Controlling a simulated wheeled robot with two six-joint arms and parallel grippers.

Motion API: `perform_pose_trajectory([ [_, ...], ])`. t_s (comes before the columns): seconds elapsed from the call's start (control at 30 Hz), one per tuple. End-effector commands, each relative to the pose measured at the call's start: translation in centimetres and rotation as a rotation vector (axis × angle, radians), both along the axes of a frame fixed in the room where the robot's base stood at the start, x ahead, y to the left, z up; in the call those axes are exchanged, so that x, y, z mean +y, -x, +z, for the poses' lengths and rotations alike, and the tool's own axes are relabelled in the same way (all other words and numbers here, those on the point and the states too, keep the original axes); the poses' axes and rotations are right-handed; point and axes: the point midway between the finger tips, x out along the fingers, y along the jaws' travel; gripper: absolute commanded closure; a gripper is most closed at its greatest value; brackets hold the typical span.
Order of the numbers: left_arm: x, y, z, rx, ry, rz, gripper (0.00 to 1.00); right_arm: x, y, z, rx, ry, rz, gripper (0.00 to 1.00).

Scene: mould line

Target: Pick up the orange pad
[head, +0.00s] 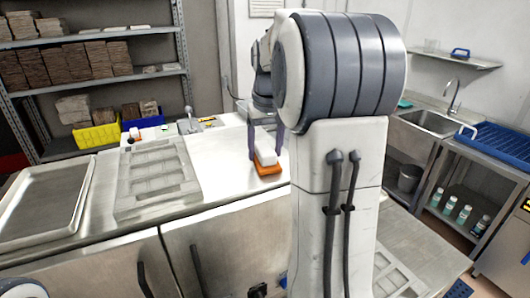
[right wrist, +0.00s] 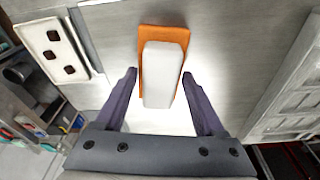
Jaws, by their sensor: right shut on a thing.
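The orange pad (head: 268,169) lies on the steel worktop, with a pale white block-shaped grip on its top. In the right wrist view the pad (right wrist: 164,34) shows as an orange edge around the white block. My right gripper (head: 265,157) reaches down over it, its two dark purple fingers on either side of the white grip. The right wrist view also shows the gripper (right wrist: 159,72), shut on the pad's grip. The pad looks at worktop level; I cannot tell whether it touches. My left gripper is out of view.
A grey mould frame (head: 158,178) and a metal tray (head: 45,203) lie left on the worktop. Yellow (head: 97,135) and blue (head: 146,122) bins stand behind. A sink (head: 436,122) and blue rack (head: 497,144) are at right. Worktop between frame and pad is clear.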

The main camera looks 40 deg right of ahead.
Motion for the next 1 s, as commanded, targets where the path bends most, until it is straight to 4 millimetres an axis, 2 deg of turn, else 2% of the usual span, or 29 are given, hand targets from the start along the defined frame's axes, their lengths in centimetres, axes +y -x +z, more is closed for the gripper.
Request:
perform_pose_trajectory([
  [0.17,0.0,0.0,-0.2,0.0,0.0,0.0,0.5,0.0,-0.1,1.0,-0.004,0.002,0.0,0.84],
  [0.37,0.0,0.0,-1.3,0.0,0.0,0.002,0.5,-0.1,-0.2,4.2,-0.007,0.004,0.0,0.84],
  [0.7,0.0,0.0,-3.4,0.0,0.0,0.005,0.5,-3.9,6.6,8.8,-0.004,0.003,-0.006,0.84],
  [0.83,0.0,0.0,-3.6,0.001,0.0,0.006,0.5,-5.0,8.4,10.2,-0.002,0.002,-0.004,0.84],
  [1.0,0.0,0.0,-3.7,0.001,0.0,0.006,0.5,-5.7,9.7,11.2,-0.002,0.001,-0.002,0.84],
])
